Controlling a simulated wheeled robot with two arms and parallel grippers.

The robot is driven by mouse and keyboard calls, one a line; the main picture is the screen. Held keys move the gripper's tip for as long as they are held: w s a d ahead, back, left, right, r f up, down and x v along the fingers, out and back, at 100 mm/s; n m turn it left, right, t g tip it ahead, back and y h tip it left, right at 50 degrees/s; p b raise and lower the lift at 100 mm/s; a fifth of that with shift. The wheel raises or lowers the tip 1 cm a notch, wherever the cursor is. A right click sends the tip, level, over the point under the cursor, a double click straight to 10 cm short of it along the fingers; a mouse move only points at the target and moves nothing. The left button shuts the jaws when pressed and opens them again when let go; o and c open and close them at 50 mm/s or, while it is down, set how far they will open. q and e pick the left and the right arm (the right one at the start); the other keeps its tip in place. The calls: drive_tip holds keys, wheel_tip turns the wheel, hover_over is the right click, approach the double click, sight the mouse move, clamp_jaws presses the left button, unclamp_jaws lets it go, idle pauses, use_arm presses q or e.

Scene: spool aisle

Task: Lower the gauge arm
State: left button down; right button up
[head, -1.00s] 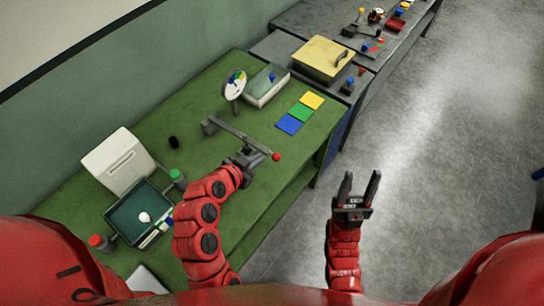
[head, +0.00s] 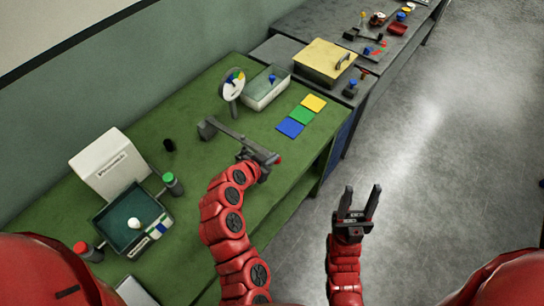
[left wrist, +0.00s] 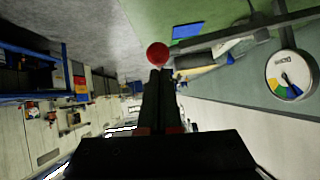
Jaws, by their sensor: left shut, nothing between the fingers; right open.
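The gauge arm (head: 230,135) is a grey bar on the green table, running from a dark block at its left end to a red ball knob (head: 279,160). The knob is mostly hidden by my left gripper (head: 270,159) in the head view. In the left wrist view the red knob (left wrist: 158,53) is just beyond the tips of my shut, empty left gripper (left wrist: 160,72); I cannot tell if they touch. The round dial (head: 232,84) with coloured sectors stands behind the arm; it also shows in the left wrist view (left wrist: 291,75). My right gripper (head: 359,203) is open and empty over the floor.
Blue (head: 290,127), green (head: 302,115) and yellow (head: 314,103) squares lie right of the arm. A pale bin (head: 266,95) stands behind them. A white box (head: 109,162) and a dark tray (head: 116,237) with a white bulb are at left. The floor at right is clear.

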use_arm(q)
drive_tip(key=shift+f, duration=0.15)
drive_tip(key=shift+m+t+y, duration=0.4)
drive_tip(key=f+b, duration=0.3)
drive_tip(key=f, duration=0.1)
drive_tip(key=shift+s+d+f, duration=0.1)
drive_tip(key=shift+s+d, duration=0.2)
drive_tip(key=shift+s, duration=0.1)
